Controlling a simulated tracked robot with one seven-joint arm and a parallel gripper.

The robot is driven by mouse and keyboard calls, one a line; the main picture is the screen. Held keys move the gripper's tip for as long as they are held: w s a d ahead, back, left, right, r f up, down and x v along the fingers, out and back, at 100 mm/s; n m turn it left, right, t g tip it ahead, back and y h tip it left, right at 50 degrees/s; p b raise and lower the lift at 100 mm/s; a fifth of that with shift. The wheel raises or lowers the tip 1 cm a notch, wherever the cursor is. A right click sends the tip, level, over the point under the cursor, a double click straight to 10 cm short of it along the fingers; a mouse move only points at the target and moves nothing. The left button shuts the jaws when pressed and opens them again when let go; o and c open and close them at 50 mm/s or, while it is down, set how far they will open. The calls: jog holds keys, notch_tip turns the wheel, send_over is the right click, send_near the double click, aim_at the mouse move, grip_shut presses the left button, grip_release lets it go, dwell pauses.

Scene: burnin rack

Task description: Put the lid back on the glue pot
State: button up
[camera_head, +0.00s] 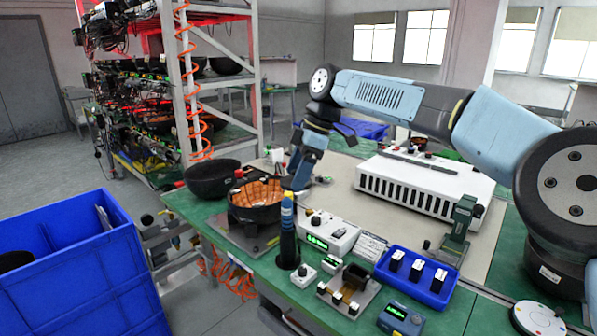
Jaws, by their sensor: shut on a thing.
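My gripper (293,184) points down over the green-edged bench, beside the right rim of a round black bowl with a copper-coloured inside. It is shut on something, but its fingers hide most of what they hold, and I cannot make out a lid. I cannot clearly pick out the glue pot. A small dark cylinder (427,244) stands by the blue tray, too small to identify. A dark upright tool with a blue and yellow top (288,232) stands in front of my gripper and partly overlaps it in the view.
The copper-lined bowl (256,214) sits on a dark plate, with a black bowl (212,181) behind it. A white slotted unit (420,187), a white meter (331,235) and a blue tray (388,274) crowd the right. A blue bin (75,258) stands left of the bench.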

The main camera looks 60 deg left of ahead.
jog(key=shift+s, duration=0.35)
jog(key=shift+s, duration=0.1)
dwell(0.4)
jog(key=shift+s+a+f, duration=0.1)
jog(key=shift+s+f, duration=0.05)
jog(key=shift+w+f, duration=0.15)
jog(key=shift+w, duration=0.1)
